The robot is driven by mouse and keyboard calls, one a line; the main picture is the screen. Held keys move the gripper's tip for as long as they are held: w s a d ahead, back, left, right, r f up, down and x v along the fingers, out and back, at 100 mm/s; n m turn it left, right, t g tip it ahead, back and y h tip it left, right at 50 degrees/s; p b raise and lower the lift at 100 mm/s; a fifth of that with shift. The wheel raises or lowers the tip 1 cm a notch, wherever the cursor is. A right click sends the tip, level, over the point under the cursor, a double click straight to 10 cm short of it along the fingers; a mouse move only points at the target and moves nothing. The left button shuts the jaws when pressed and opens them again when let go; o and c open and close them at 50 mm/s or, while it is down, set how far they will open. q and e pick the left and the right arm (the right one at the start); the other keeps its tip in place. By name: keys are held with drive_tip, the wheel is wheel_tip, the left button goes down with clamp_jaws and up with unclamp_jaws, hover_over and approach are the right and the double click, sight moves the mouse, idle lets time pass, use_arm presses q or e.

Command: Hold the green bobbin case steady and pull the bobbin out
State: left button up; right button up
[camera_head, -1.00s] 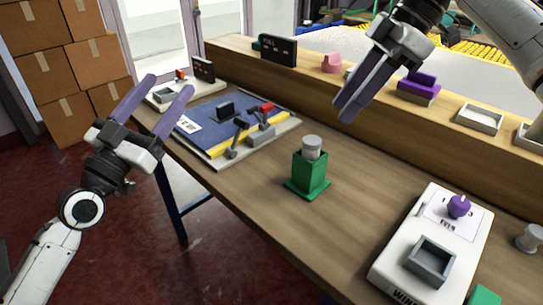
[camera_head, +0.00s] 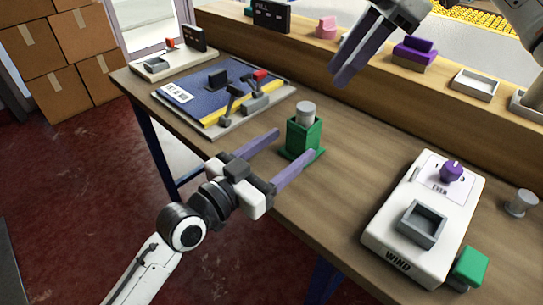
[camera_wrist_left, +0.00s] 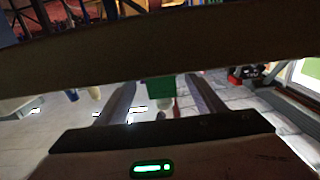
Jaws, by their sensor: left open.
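The green bobbin case (camera_head: 303,136) stands upright on the workbench, with the light grey bobbin (camera_head: 306,113) sticking out of its top. My left gripper (camera_head: 295,143) is open, its purple fingers pointing at the case from the front left. In the left wrist view the green case (camera_wrist_left: 160,92) shows between the two spread fingers; contact cannot be made out. My right gripper (camera_head: 339,77) hangs above and behind the case, apart from the bobbin. Its fingers look close together, and I cannot tell whether they are open.
A blue board (camera_head: 205,100) with levers lies left of the case. A white winder box (camera_head: 430,205) stands at the right, beside a green block (camera_head: 471,267) and a grey spool (camera_head: 521,202). A raised wooden shelf (camera_head: 440,97) runs along the back. Bare bench lies between case and winder.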

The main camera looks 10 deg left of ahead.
sight(295, 141)
use_arm(q)
drive_tip(key=x, duration=0.6)
